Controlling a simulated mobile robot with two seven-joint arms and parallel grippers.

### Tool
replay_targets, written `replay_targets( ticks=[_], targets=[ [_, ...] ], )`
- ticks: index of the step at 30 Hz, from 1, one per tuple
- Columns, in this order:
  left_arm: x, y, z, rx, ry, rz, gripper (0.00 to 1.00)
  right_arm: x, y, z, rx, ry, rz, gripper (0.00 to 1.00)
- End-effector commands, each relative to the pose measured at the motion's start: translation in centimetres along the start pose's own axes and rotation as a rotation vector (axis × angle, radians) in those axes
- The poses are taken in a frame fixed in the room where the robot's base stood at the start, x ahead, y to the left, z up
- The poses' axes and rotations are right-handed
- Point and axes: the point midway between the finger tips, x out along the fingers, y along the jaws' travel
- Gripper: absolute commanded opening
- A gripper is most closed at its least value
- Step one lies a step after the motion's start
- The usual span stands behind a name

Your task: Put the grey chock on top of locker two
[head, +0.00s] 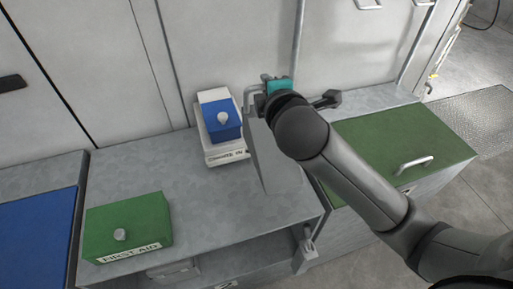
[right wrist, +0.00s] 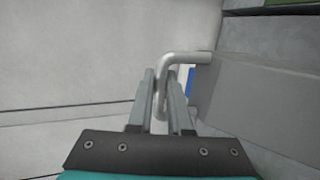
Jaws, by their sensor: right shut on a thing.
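The grey chock (head: 272,155) is a plain grey wedge-like block with a bent metal bar handle. It hangs on edge over the right part of the grey worktop in the head view; I cannot tell how far above it. My right gripper (head: 257,98) is shut on the handle. In the right wrist view, the gripper's fingers (right wrist: 167,95) close around the bent handle (right wrist: 185,58), and the chock's grey body (right wrist: 250,90) fills the right side. My left gripper is not in view.
A green-topped unit (head: 375,150) with a bar handle stands right of the worktop (head: 190,210). A green first aid box (head: 128,225) is front left. A blue top (head: 35,235) lies far left.

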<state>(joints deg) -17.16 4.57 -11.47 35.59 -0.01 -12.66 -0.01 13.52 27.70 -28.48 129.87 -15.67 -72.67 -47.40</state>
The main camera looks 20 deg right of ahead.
Motion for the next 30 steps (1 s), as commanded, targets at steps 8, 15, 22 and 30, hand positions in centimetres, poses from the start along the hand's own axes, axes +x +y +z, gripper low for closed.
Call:
replay_targets(
  ticks=[8, 15, 22, 30],
  targets=[
    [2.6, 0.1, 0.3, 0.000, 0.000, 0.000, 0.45, 2.3, -6.8, -0.2, 0.000, -0.002, 0.003, 0.00],
    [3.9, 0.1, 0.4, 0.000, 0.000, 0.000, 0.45, 3.6, -10.6, -0.4, 0.000, -0.002, 0.007, 0.00],
    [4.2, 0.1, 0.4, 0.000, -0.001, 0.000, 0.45, 4.0, -11.7, -0.4, 0.000, -0.002, 0.008, 0.00],
    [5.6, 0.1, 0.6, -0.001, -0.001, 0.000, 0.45, 5.2, -15.1, -0.6, 0.001, -0.002, 0.006, 0.00]
  ],
)
